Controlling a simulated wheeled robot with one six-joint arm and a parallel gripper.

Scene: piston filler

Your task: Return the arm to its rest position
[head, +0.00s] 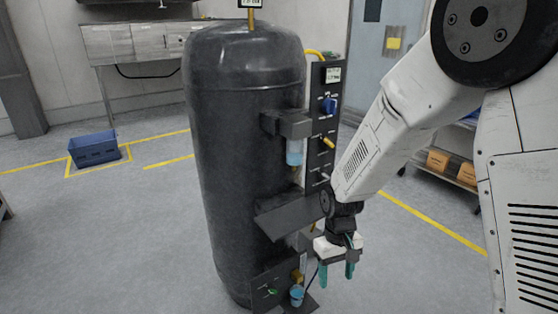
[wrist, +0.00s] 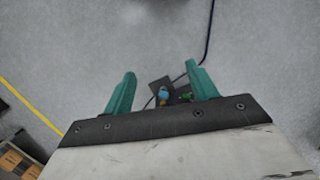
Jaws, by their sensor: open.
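My gripper (head: 337,273) hangs pointing down at the lower right of the black tank in the head view. Its two teal fingers are apart with nothing between them. In the wrist view my gripper (wrist: 160,90) also shows open, with grey floor beyond the fingertips. My white arm (head: 375,140) reaches down from the upper right, bent at the elbow. The black tank (head: 240,150) stands upright left of the arm. A small fitting with a blue part (head: 297,296) sits low at the tank's base, left of and below the gripper. It also shows in the wrist view (wrist: 164,93).
A dark panel (head: 318,160) with a blue knob (head: 328,105) stands beside the tank, close to my forearm. A dark shelf plate (head: 290,217) juts from the tank near my wrist. A blue bin (head: 95,149) is on the floor at left. Shelving with boxes (head: 437,162) stands at right.

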